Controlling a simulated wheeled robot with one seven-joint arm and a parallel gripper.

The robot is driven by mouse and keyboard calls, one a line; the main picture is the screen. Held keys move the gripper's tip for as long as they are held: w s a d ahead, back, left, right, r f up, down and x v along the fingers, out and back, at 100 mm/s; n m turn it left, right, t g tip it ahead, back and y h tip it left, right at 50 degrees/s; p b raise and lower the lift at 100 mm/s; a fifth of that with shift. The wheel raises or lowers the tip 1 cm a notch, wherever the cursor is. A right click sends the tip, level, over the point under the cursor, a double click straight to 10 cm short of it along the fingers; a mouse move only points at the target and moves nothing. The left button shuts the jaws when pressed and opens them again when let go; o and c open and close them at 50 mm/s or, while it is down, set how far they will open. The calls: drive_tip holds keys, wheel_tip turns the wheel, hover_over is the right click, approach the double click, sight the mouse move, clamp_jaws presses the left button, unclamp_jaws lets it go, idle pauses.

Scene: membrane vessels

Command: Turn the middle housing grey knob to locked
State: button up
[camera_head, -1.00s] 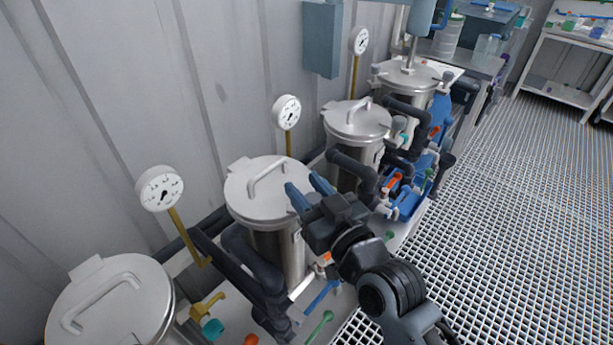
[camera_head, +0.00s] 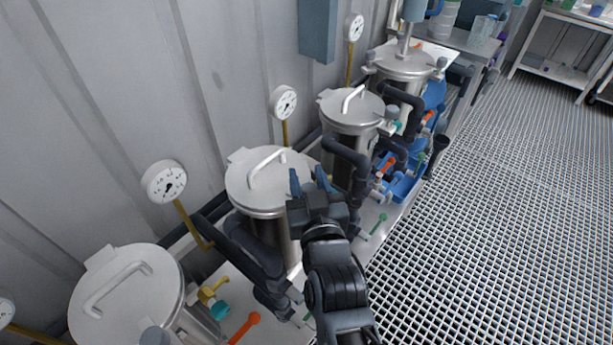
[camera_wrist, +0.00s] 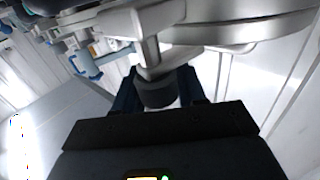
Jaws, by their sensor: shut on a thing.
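A steel housing with a handled lid (camera_head: 245,190) stands near the centre of the head view, between other similar housings. My gripper (camera_head: 309,181) is at the right edge of its lid, fingers pointing toward the wall. In the wrist view my gripper (camera_wrist: 158,80) has a finger on each side of a dark grey knob (camera_wrist: 157,94), which sits under a steel clamp bracket (camera_wrist: 150,52) at the lid rim. The jaws are shut on this knob. In the head view my gripper hides the knob, and I cannot tell its locked or unlocked position.
Neighbouring housings stand at front left (camera_head: 130,290) and behind (camera_head: 352,108), with black pipes (camera_head: 345,152) between them. Gauges on brass stems line the wall. An orange-handled valve (camera_head: 245,325) and a green handle (camera_head: 378,222) are low down. The grating floor (camera_head: 480,220) at right is open.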

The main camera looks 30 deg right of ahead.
drive_tip(key=shift+d+f+m+g+h, duration=0.15)
drive_tip(key=shift+m+g+h, duration=0.55)
drive_tip(key=shift+m+h, duration=0.5)
drive_tip(key=shift+s+m+g+h+b, duration=0.15)
drive_tip(key=shift+m+g+h+b, duration=0.4)
drive_tip(key=shift+h, duration=0.55)
drive_tip(key=o, duration=1)
drive_tip(key=shift+d, duration=0.1)
drive_tip(key=shift+c, duration=0.2)
drive_tip(key=b+v, duration=0.1)
drive_tip(key=v, duration=0.6)
drive_tip(key=shift+s+a+b, duration=0.3)
